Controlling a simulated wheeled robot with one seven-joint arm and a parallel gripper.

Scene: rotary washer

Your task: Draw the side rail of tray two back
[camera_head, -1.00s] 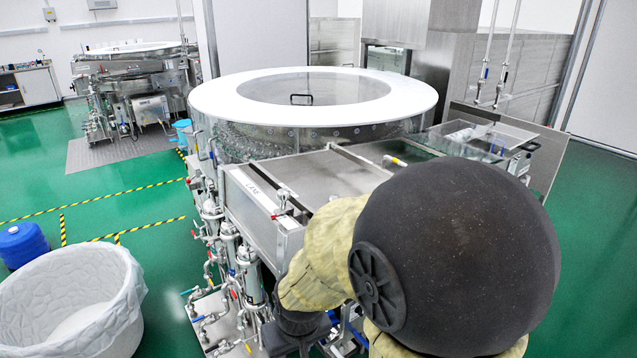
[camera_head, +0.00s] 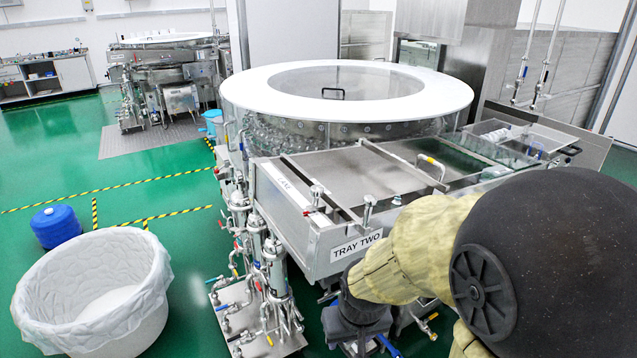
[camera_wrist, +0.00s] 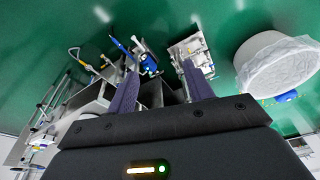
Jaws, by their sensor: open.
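Tray two, a steel tray (camera_head: 345,173) with a "TRAY TWO" label (camera_head: 357,247) on its front face, projects from the round washer in the head view. A left bar (camera_head: 318,187) and a right bar (camera_head: 395,160) run along its top; I cannot tell which is the side rail. A yellow-gripped handle (camera_head: 432,163) stands near the right bar. My arm covers the tray's right front. My gripper (camera_wrist: 160,80) is open in the wrist view, its two fingers apart with nothing clearly held. Metal parts lie beyond the fingers. In the head view the fingertips are hidden.
The round washer (camera_head: 245,92) has a white rim. Pipes and valves (camera_head: 265,265) stand below the tray's left side. A white lined bin (camera_head: 60,335) and blue drum (camera_head: 57,227) are at left. Green floor between bin and pipes is clear.

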